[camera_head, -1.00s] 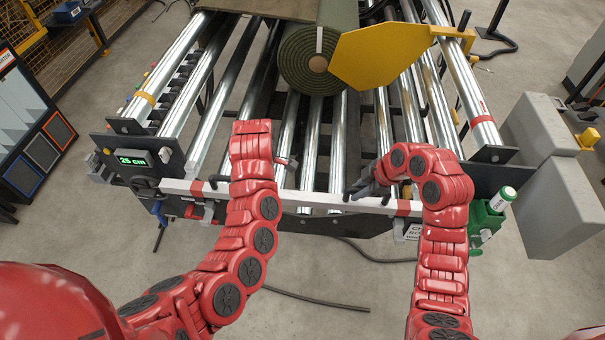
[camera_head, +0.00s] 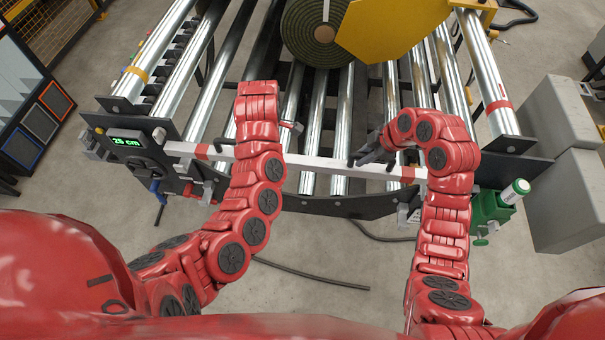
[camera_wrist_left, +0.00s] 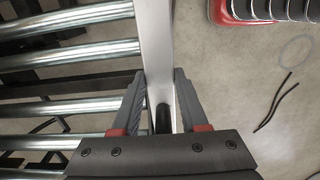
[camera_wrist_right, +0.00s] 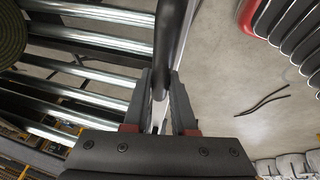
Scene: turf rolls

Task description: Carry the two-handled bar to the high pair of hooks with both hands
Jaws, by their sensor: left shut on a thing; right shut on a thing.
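The bar (camera_head: 322,165) is long and pale with red bands near its ends. It lies crosswise at the front of the roller bed in the head view. My right gripper (camera_head: 358,157) is at its right part; in the right wrist view the jaws (camera_wrist_right: 162,74) are shut on a dark round handle (camera_wrist_right: 169,38). My left gripper is mostly hidden behind my own red arm in the head view. I cannot make out the high hooks clearly.
A green turf roll (camera_head: 312,35) and a yellow plate (camera_head: 390,28) are behind the bar on the steel rollers (camera_head: 345,115). A display (camera_head: 126,142) is on the left end plate. A green box (camera_head: 492,208) is at the right, by a grey cabinet (camera_head: 570,200). Cables lie on the floor.

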